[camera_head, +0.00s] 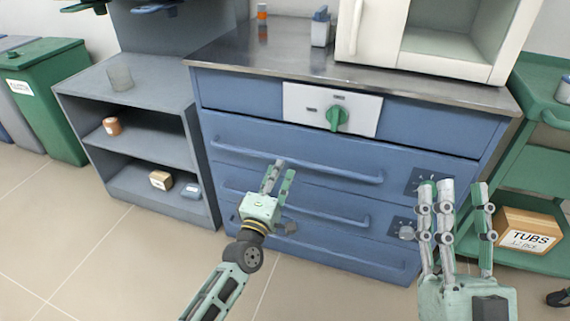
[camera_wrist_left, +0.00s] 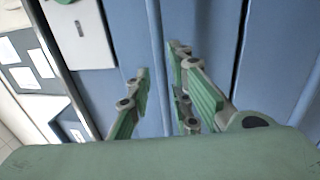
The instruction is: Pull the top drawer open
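The blue drawer cabinet (camera_head: 236,132) stands in the middle of the head view, its drawers looking shut. The top drawer's long horizontal bar handle (camera_head: 335,174) runs across its front. My left gripper (camera_head: 280,172) is at this handle, left of its middle. In the left wrist view the handle (camera_wrist_left: 156,50) runs down the picture between the spread fingers of my left gripper (camera_wrist_left: 160,85). The fingers are open; whether they touch the bar I cannot tell. My right gripper (camera_head: 453,190) is open and empty, in front of the cabinet's right side.
A panel with a green knob (camera_head: 337,118) is above the drawer. Another bar handle (camera_head: 325,214) is below. A white furnace (camera_head: 380,30) stands on the metal top. A grey shelf unit (camera_head: 150,145) is on the left, a green cart (camera_head: 530,150) on the right. Floor in front is clear.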

